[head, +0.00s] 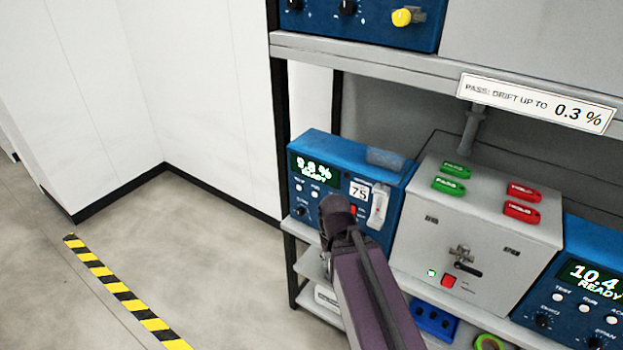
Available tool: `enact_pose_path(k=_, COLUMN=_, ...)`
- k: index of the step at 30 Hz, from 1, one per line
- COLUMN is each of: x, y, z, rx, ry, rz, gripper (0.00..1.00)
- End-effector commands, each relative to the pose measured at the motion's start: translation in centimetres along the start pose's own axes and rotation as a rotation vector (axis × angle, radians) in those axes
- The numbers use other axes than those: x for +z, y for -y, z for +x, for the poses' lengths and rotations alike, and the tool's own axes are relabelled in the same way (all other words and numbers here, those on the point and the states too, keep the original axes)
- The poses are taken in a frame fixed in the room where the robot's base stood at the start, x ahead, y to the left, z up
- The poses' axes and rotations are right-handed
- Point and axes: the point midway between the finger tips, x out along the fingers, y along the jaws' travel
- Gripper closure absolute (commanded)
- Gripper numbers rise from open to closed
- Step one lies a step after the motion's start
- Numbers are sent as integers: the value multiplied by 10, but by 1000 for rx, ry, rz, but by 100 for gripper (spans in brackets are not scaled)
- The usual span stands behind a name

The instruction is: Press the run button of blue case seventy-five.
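Blue case seventy-five (344,152) stands at the left end of the middle shelf, with a "75" tag (359,192) on its front. Its green-lit display (313,168) reads READY below a percentage too blurred to be sure of. Under the display are small white buttons. The second from the left, matching RUN on the other blue case, looks like the run button (314,194); its label is too small to read. My gripper (335,208) is in front of the case's lower front, right of and below that button, and hides part of the panel. Its fingers cannot be made out.
A grey box (480,217) with green and red tags stands right of the case. Another blue case (590,285), reading 10.4 READY, is at far right. The upper shelf edge (370,67) runs above. A lower shelf holds a blue tray (435,319). The floor at left is clear.

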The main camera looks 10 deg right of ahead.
Motion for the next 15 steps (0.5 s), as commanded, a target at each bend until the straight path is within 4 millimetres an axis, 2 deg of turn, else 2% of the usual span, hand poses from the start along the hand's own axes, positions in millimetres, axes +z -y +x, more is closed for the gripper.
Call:
enact_pose_path(k=7, x=0, y=0, z=0, rx=0, ry=0, rz=0, gripper=60)
enact_pose_path(k=8, x=0, y=0, z=0, rx=0, ry=0, rz=0, gripper=66)
enact_pose_path(k=9, x=0, y=0, z=0, rx=0, ry=0, rz=0, gripper=78)
enact_pose_path(k=11, x=0, y=0, z=0, rx=0, ry=0, rz=0, gripper=96)
enact_pose_path(k=12, x=0, y=0, z=0, rx=0, ry=0, rz=0, gripper=100)
enact_pose_path(k=15, x=0, y=0, z=0, rx=0, ry=0, rz=0, gripper=100)
